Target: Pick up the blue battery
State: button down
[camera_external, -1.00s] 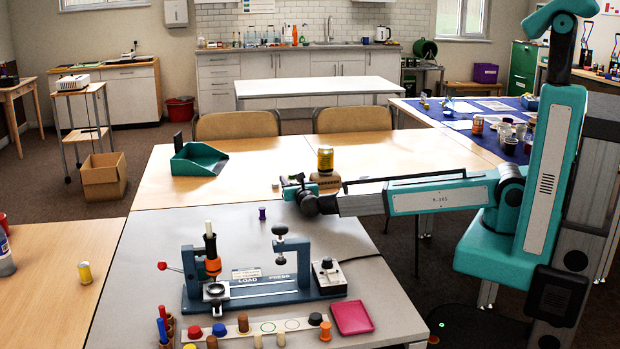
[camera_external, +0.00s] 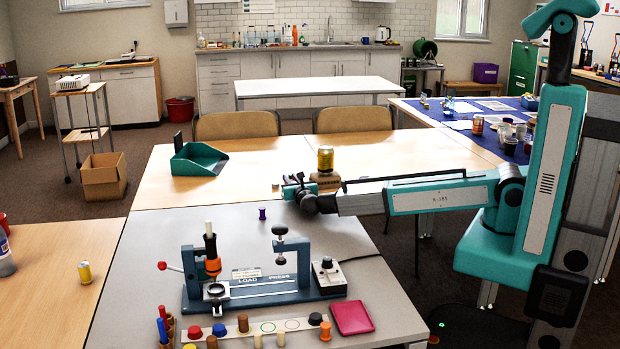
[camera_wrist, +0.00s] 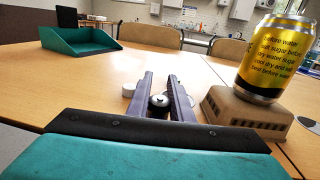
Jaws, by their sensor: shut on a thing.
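In the wrist view my gripper (camera_wrist: 160,92) has its two dark fingers closed about a small upright cylinder, the battery (camera_wrist: 158,101). Only its end shows, a dark rim with a pale metal knob; its blue side is hidden between the fingers. In the external view my gripper (camera_external: 289,184) is low over the wooden table, close to its front edge, and the battery cannot be made out there. I cannot tell whether the battery touches the table.
A gold can (camera_wrist: 276,58) stands on a brown block (camera_wrist: 247,112) just right of my gripper. A teal tray (camera_wrist: 80,40) lies at the back left. A purple spool-shaped piece (camera_external: 262,214) and a blue press (camera_external: 262,286) stand on the grey table. Free tabletop lies between tray and can.

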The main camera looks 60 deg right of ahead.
jog(key=shift+r, duration=0.2)
jog(key=shift+r, duration=0.55)
notch_tip(320, 180, up, 2)
jog(key=s, duration=0.4)
jog(key=s+r, duration=0.1)
jog(key=s, duration=0.8)
jog(key=shift+s+d+r, duration=0.2)
jog(key=shift+s+d, duration=0.15)
jog(key=shift+w+r+p, duration=0.1)
jog(key=shift+r+p, duration=0.05)
jog(key=shift+p, duration=1.05)
jog(key=p, duration=0.3)
jog(key=shift+s, duration=0.35)
jog(key=s+p, duration=0.1)
jog(key=p, duration=0.4)
jog(key=shift+s+p, duration=0.4)
jog(key=shift+p, duration=0.6)
